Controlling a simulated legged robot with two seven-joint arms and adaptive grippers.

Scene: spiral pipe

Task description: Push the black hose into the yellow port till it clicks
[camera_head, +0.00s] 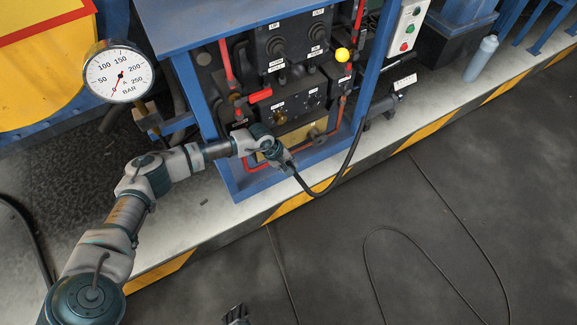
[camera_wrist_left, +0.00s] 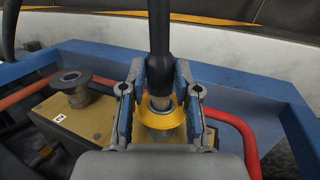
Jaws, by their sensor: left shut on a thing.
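My left gripper (camera_head: 288,164) reaches into the lower part of the blue frame. In the left wrist view its two fingers (camera_wrist_left: 160,105) are shut on the black hose (camera_wrist_left: 159,65) close to its metal end. The hose end stands at the mouth of the yellow port (camera_wrist_left: 162,130), lined up with it. How deep it sits in the port I cannot tell. In the head view the black hose (camera_head: 320,193) loops from the gripper up to the right; the port is hidden there. A dark tip at the bottom edge seems to be my right gripper (camera_head: 237,316), mostly cut off.
The blue frame (camera_wrist_left: 270,118) surrounds the port closely. A red pipe (camera_wrist_left: 225,118) runs right beside the gripper. A pressure gauge (camera_head: 119,72) stands near my left arm. The dark floor is open apart from thin cables.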

